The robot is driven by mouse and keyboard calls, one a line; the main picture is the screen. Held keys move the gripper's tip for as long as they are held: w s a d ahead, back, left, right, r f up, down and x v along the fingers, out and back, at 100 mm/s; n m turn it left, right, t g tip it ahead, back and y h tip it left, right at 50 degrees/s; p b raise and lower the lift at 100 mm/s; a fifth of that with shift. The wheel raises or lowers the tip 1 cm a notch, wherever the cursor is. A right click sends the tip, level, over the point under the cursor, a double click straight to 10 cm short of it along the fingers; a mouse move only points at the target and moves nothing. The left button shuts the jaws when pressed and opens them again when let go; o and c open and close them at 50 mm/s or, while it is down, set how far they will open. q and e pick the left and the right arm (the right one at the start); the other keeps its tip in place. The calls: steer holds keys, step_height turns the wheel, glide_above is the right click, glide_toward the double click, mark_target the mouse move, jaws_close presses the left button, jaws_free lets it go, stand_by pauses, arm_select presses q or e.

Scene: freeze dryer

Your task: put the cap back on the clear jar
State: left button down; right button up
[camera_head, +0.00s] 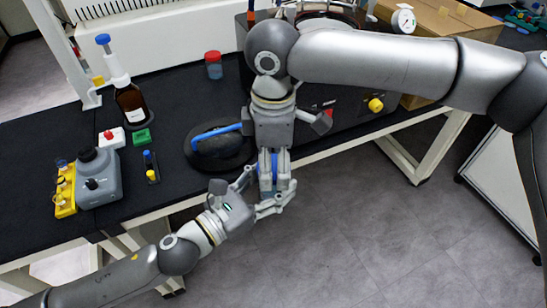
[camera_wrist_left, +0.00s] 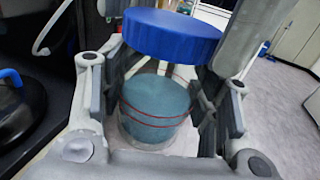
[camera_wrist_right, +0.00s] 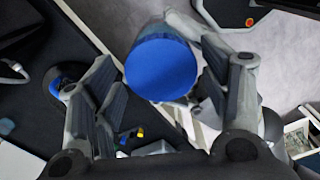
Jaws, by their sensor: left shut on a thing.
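The clear jar (camera_wrist_left: 155,105), with teal contents and thin red lines, stands between the fingers of my left gripper (camera_head: 262,193), which is shut on it. The cap also shows between the fingers of my right gripper (camera_head: 276,180) in the right wrist view (camera_wrist_right: 162,66). In the head view the grippers meet past the table's front edge and mostly hide the jar.
The black table (camera_head: 180,190) holds a round black plate with a blue handle (camera_head: 215,130), a brown bottle (camera_head: 130,102), a grey container (camera_head: 98,175) and a red-lidded jar (camera_head: 213,65). A cardboard box (camera_head: 430,20) is at the back right. Open floor lies in front.

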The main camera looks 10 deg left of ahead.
steer(key=c, duration=0.8)
steer(key=shift+o, duration=0.2)
steer(key=o, duration=1.2)
step_height(320, 180, up, 12)
steer(key=shift+w, duration=0.1)
